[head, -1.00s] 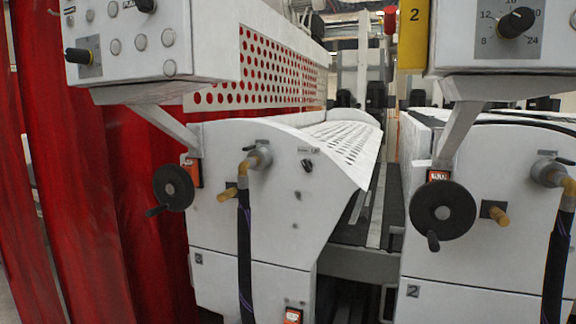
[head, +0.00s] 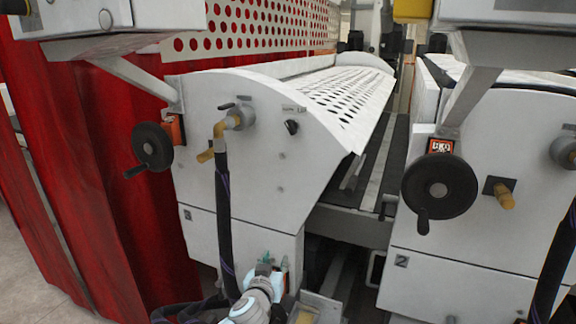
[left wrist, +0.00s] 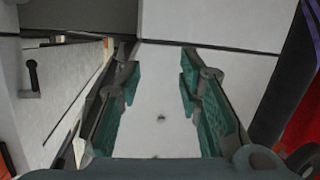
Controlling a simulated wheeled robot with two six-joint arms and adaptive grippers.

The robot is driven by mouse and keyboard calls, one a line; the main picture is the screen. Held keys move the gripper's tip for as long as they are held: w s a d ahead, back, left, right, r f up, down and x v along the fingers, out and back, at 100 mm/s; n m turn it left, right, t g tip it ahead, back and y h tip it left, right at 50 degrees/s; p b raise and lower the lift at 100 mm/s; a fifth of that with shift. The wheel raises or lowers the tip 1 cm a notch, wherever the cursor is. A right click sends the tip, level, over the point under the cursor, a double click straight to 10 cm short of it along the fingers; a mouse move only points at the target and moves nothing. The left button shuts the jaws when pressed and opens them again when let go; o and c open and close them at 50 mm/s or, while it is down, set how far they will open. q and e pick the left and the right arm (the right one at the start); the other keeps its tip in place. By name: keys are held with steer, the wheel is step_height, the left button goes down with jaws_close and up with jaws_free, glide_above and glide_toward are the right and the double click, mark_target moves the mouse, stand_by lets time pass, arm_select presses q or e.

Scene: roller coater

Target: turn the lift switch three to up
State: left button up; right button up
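A small black switch (head: 291,127) sits under a small label (head: 294,108) on the upper side panel of the left white machine (head: 260,170). It looks like a lift switch, but the label is too small to read and the switch's position is unclear. My left gripper (head: 280,267) is low in front of this machine's lower panel, well below the switch. In the left wrist view the left gripper (left wrist: 160,78) is open, its teal fingers apart with nothing between them and a white panel beyond. My right gripper is not in view.
A black hose (head: 223,220) hangs from a yellow-handled valve (head: 222,128) left of the switch. A black handwheel (head: 153,147) is farther left. A second white machine (head: 450,240) with a handwheel (head: 438,188) stands right, across a narrow gap. Red curtains (head: 90,160) hang at left.

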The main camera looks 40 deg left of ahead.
arm_select(q)
step_height(320, 180, up, 14)
steer(key=w+n+t+y, duration=0.1)
steer(key=n+t, duration=0.1)
steer(key=t, duration=0.1)
steer(key=n+t+y+p, duration=0.1)
steer(key=n+t+y, duration=0.1)
steer(key=n+t, duration=0.1)
glide_toward(289, 129)
steer(key=p+x, duration=0.4)
steer(key=x, duration=0.5)
steer(key=shift+w+a+r, duration=0.1)
steer(key=shift+w+r, duration=0.05)
steer(key=shift+r, duration=0.05)
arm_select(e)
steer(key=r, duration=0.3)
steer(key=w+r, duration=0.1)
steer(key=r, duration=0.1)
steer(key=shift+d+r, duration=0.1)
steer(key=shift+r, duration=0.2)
arm_select(q)
steer(key=shift+f, duration=0.1)
jaws_close()
